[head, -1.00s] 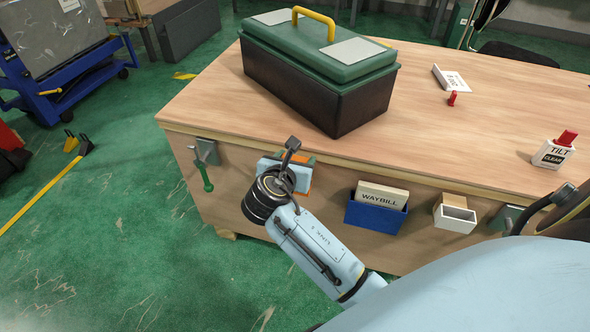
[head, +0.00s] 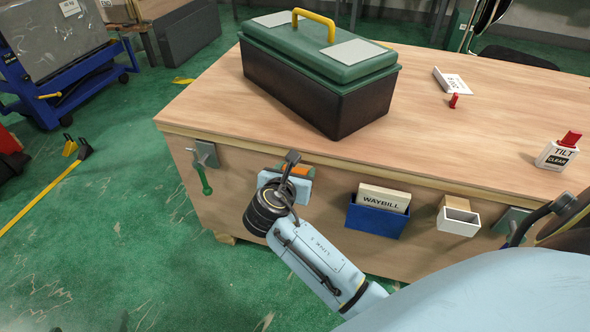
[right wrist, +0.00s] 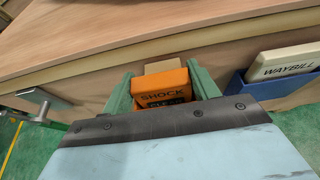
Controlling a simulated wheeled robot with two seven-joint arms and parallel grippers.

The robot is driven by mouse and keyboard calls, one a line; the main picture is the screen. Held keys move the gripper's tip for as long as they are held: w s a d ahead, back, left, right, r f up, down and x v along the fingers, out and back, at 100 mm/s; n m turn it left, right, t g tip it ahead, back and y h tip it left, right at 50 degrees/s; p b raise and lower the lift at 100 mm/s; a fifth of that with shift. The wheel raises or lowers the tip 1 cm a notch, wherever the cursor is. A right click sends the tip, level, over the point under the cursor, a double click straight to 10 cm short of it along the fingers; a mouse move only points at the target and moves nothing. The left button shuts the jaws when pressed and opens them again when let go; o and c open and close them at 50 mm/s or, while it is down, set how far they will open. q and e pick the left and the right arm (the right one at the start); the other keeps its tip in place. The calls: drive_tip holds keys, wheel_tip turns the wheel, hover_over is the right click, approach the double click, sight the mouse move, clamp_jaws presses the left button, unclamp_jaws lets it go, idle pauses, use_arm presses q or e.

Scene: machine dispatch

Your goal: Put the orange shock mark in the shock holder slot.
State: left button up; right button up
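The orange shock mark (right wrist: 162,88) sits between the green fingers of my right gripper (right wrist: 161,90), which are closed on its two sides. Its face reads SHOCK, with a second line partly hidden by the gripper body. In the head view, only a sliver of the orange mark (head: 298,173) shows above my right gripper (head: 296,171), at the front panel of the wooden crate. A tan block (right wrist: 187,66) shows just behind the mark, against the panel; I cannot tell whether it is the shock holder. The slot itself is hidden. My left gripper is not in view.
A blue WAYBILL holder (head: 375,218) and a white open holder (head: 459,217) are on the front panel, right of my gripper.

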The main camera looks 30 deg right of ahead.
drive_tip(key=o, duration=0.4)
drive_tip(key=shift+r, duration=0.2)
drive_tip(key=shift+p+v, duration=2.4)
drive_tip(key=shift+v, duration=3.6)
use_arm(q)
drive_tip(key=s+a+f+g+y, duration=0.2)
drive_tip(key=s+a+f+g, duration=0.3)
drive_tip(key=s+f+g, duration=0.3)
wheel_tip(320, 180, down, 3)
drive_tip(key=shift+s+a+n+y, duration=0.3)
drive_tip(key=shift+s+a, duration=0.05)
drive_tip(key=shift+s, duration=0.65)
use_arm(e)
drive_tip(key=s+f+m+g+y, duration=0.2)
drive_tip(key=s+f+m+y, duration=0.1)
drive_tip(key=s+m, duration=0.3)
drive_tip(key=s+d+f+m+g+y, duration=0.1)
drive_tip(key=s+f+m+y, duration=0.2)
drive_tip(key=m, duration=0.7)
drive_tip(key=s+d+f+m+g+y, duration=0.1)
drive_tip(key=s+f+m+y, duration=0.3)
drive_tip(key=s+m, duration=0.4)
drive_tip(key=shift+s+d+f+g, duration=0.1)
drive_tip(key=shift+s+f+g, duration=0.3)
drive_tip(key=shift+f+g, duration=0.35)
